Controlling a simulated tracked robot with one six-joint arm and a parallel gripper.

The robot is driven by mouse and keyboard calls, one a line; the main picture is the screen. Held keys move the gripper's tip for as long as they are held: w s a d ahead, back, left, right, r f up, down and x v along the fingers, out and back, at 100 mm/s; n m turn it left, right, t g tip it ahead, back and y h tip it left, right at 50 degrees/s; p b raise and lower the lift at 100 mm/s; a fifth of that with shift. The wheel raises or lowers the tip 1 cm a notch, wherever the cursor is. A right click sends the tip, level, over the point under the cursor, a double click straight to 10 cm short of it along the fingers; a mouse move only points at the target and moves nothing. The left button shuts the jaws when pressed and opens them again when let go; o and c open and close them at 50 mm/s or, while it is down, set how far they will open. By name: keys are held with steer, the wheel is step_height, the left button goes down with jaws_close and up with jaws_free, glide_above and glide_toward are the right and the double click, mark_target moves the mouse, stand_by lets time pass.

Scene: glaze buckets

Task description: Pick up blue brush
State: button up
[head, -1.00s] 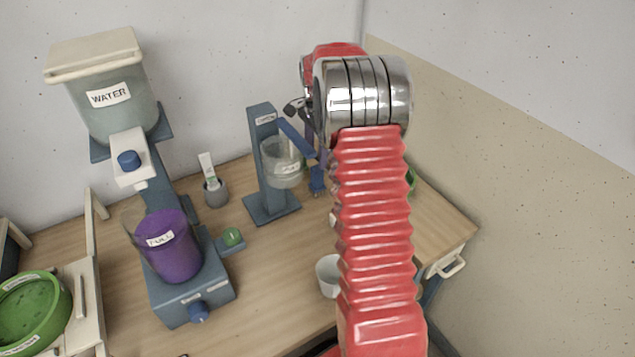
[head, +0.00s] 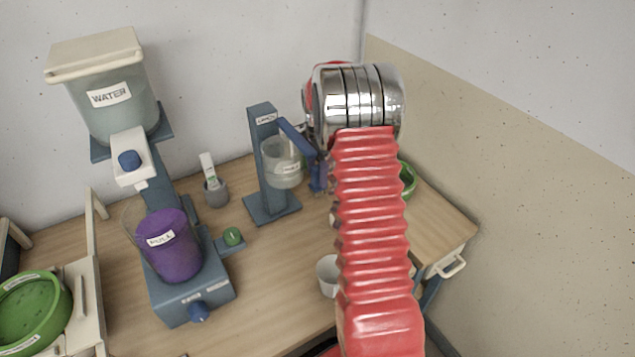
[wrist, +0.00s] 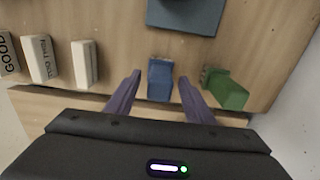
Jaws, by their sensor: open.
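A small blue block-shaped object (wrist: 160,72), which appears to be the blue brush, shows in the wrist view between the tips of my gripper. My gripper (wrist: 158,86) is open, with one purple finger on each side of it and a gap to each. I cannot tell how far above or below the fingertips it is. In the head view my red arm hides the area around the gripper, and I cannot make out the brush there.
A green block (wrist: 226,90) lies just right of the right finger. White labelled blocks (wrist: 85,63) stand to the left. A blue base (wrist: 186,14) is beyond. In the head view, a stand with a clear cup (head: 283,165) is left of my arm; a white cup (head: 327,274) is nearer.

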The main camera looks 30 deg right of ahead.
steer(key=shift+f, duration=0.6)
steer(key=c, duration=1.1)
steer(key=shift+r, duration=0.1)
step_height(320, 180, up, 10)
steer(key=shift+f, duration=0.1)
stand_by(0.6)
